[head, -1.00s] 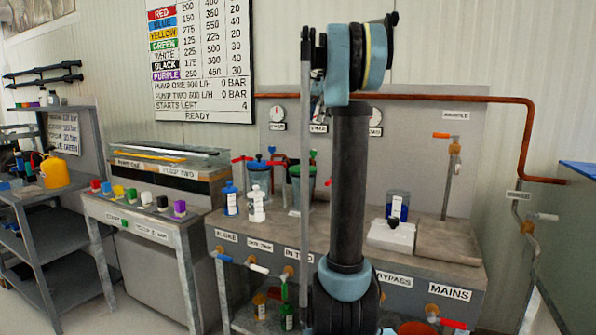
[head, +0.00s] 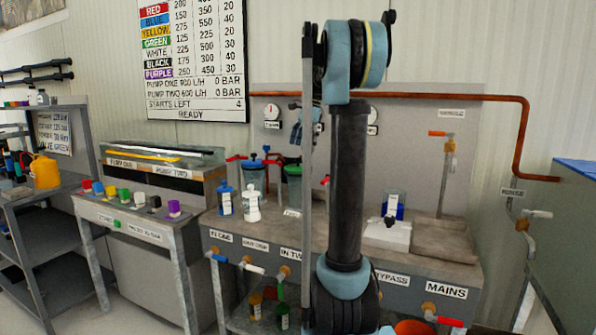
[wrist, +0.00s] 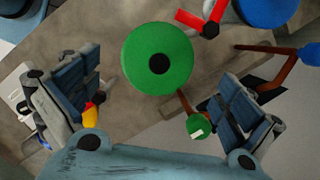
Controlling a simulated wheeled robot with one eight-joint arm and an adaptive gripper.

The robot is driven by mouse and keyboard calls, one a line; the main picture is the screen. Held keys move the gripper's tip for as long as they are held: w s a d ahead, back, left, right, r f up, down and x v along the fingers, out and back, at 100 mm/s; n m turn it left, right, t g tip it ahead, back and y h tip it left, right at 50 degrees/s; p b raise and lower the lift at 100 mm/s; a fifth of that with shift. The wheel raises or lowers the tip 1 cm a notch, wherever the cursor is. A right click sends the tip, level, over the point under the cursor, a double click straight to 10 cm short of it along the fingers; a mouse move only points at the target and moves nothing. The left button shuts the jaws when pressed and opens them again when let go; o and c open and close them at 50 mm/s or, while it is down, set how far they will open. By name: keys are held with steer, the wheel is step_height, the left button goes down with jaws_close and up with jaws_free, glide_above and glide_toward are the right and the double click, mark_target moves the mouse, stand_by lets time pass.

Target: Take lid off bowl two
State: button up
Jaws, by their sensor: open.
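The green round lid (wrist: 131,58) with a black knob at its centre shows from above in the wrist view, between my open fingers. My gripper (wrist: 160,84) is open and empty, with one finger on each side of the lid and apart from it. In the head view the green-lidded bowl (head: 293,185) stands at the back of the bench, partly hidden by my arm. My gripper (head: 309,122) is above it there, also partly hidden. I cannot tell its exact height over the lid.
A blue-lidded bowl (head: 253,180) stands just left of the green-lidded one. A red valve handle (wrist: 201,20) lies close to the lid in the wrist view. A copper pipe (head: 430,97) runs along the back panel.

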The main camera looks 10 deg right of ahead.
mark_target(298, 158)
steer(key=shift+x, duration=2.75)
steer(key=shift+w+d, duration=0.1)
steer(key=shift+d, duration=0.05)
steer(key=shift+c, duration=0.6)
steer(key=c, duration=1.2)
steer(key=shift+c, duration=0.2)
